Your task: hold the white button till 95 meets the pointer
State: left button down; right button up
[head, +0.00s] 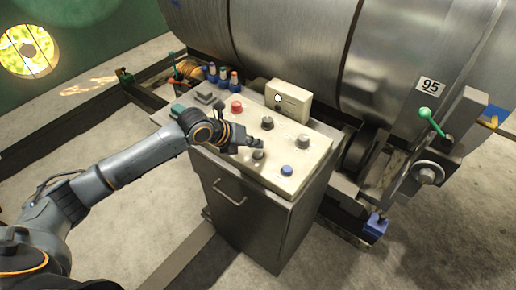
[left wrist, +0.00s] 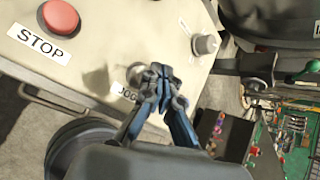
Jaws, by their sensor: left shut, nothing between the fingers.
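My left gripper (head: 257,144) is shut and empty, low over the sloped control panel (head: 229,137). In the left wrist view its closed fingertips (left wrist: 162,75) cover the spot beside a JOG label (left wrist: 128,92); any button there is hidden, and I cannot tell whether the tips touch. A small round white disc (head: 278,98) shows on the box behind the panel; I cannot tell if it is a button. The 95 plate (head: 430,86) is on the right part of the big steel drum (head: 294,45). A green-knobbed lever (head: 425,113) stands just below it; no pointer is clear.
The panel also carries a red STOP button (head: 236,106), which shows in the left wrist view (left wrist: 62,16), a blue button (head: 286,170) and several dark knobs. Blue-based fittings (head: 223,76) stand behind it. The concrete floor in front is mostly clear.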

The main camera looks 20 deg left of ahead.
aim_at(255, 153)
pick_arm(q)
jog(key=shift+r, duration=0.15)
notch_tip(255, 153, up, 5)
jog(key=p, duration=0.4)
dwell(0.5)
dwell(0.4)
